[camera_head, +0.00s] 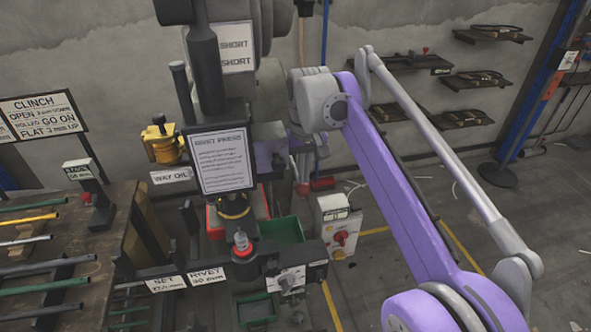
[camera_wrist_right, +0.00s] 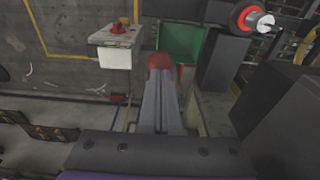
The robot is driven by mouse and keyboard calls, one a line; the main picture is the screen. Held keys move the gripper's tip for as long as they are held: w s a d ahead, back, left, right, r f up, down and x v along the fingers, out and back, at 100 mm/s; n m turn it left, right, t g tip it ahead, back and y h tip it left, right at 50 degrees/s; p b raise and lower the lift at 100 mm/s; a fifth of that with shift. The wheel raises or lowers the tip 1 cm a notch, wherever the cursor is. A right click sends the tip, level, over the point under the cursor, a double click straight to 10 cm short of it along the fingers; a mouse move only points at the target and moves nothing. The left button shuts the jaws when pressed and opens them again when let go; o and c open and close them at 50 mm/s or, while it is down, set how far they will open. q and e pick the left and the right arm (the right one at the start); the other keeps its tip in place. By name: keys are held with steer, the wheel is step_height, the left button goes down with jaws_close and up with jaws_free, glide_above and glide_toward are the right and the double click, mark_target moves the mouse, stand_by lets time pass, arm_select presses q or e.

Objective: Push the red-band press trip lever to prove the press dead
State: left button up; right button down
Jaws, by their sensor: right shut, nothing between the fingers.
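The dark press (camera_head: 208,75) stands in the middle of the head view, with a printed sheet (camera_head: 222,162) on its front. A red ring (camera_head: 243,251) sits round a metal post low on its front; it also shows in the wrist view (camera_wrist_right: 247,17). My right gripper (camera_head: 303,188) points down just right of the press, partly hidden behind its parts. In the right wrist view its grey fingers (camera_wrist_right: 161,65) are together, with red at the tips and nothing held. I cannot pick out the trip lever, nor tell whether the fingers touch anything. My left gripper is out of view.
A grey switch box (camera_head: 334,232) with a red rotary knob hangs right of the press. A green bin (camera_head: 281,231) sits behind the front rail. A bench (camera_head: 92,278) with several coloured rods is at left. Floor at the right is mostly open.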

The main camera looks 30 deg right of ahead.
mark_target(304, 187)
steer(key=shift+s+f+b, duration=0.15)
steer(key=shift+f+b, duration=0.3)
steer(key=shift+f, duration=0.45)
steer(key=shift+s+a+f+b, duration=0.15)
steer(key=shift+f+b, duration=0.25)
steer(key=shift+f, duration=0.55)
steer(key=shift+f+b, duration=0.35)
steer(key=shift+f, duration=0.55)
